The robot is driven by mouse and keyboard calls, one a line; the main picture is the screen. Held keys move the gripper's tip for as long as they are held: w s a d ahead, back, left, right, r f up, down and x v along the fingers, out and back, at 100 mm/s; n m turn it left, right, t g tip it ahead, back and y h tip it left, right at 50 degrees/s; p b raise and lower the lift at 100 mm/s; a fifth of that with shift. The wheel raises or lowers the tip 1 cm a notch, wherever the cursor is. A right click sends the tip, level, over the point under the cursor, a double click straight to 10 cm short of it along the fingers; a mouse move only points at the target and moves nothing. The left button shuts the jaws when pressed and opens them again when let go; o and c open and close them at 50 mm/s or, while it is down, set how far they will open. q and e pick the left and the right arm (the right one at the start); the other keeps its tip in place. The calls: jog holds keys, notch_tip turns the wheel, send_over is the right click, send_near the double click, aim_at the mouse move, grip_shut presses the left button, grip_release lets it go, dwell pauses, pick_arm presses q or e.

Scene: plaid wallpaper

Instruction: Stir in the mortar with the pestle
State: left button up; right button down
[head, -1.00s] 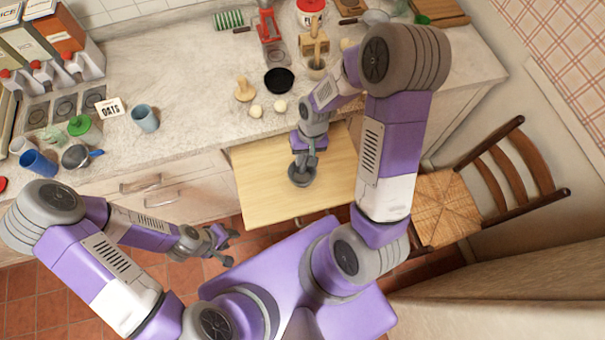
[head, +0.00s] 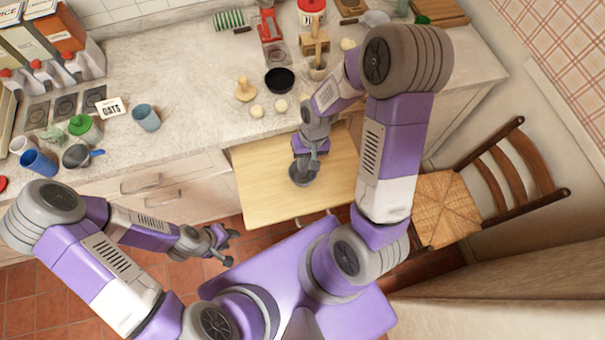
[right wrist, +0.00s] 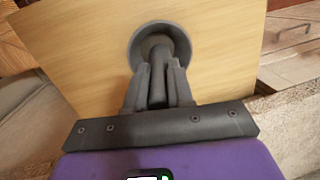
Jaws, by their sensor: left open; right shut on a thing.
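The grey mortar (head: 303,178) stands on the light wooden pull-out board; it also shows in the right wrist view (right wrist: 134,45). My right gripper (head: 307,160) is above the mortar and pointed down at it. In the right wrist view my right gripper (right wrist: 158,78) is shut on the dark grey pestle (right wrist: 158,62), whose lower end is inside the mortar's bowl. The contents of the bowl cannot be made out. My left gripper (head: 224,243) is open and empty, over the tiled floor, well to the left of the board.
The wooden board (head: 262,200) is otherwise clear around the mortar. A wooden chair (head: 450,205) stands to the right.

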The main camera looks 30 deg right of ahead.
jog(key=shift+r+p, duration=3.25)
jog(key=shift+r, duration=0.7)
jog(key=shift+f, duration=0.1)
